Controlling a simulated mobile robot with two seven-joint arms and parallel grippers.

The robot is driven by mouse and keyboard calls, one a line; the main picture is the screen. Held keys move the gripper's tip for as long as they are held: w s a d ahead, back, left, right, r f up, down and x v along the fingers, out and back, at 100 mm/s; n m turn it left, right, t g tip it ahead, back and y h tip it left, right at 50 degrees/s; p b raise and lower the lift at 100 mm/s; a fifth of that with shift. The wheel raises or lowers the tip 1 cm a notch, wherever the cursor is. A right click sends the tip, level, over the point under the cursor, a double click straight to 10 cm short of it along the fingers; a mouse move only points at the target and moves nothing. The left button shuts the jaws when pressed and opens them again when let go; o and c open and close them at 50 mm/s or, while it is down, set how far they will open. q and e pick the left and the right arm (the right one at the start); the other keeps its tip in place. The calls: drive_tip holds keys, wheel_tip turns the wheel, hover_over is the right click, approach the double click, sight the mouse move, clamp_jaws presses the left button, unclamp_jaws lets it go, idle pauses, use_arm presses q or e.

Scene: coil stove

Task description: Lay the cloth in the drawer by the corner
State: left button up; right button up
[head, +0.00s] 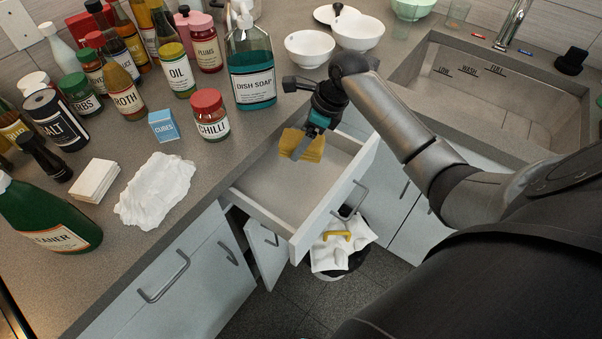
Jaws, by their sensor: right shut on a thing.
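A folded yellow-orange cloth (289,141) is held by my right gripper (307,140), which is shut on it. A dark finger lies across the cloth's near face. The cloth is over the open drawer (262,188), in its back right part by the counter's edge. I cannot tell whether the cloth touches the drawer floor. The bare floor of the drawer shows in front and to the left of it. My left gripper is not in view.
Dish soap (250,68), a chilli jar (209,115) and several bottles stand on the counter. A crumpled white cloth (157,190) lies at left. The sink (490,85) is at right.

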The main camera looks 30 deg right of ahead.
drive_tip(key=b, duration=0.2)
hover_over(296, 178)
drive_tip(key=s+d, duration=0.1)
wheel_tip(296, 178, down, 6)
drive_tip(key=shift+s+f, duration=0.1)
drive_tip(key=shift+f, duration=1)
wheel_tip(296, 178, down, 4)
drive_tip(key=shift+r+b, duration=0.25)
drive_tip(key=shift+b, duration=0.6)
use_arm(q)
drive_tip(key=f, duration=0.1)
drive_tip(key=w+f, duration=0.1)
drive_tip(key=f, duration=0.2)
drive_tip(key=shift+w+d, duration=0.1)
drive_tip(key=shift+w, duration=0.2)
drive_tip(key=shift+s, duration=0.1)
use_arm(e)
drive_tip(key=o, duration=1)
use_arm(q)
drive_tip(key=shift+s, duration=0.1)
use_arm(e)
drive_tip(key=shift+o, duration=0.2)
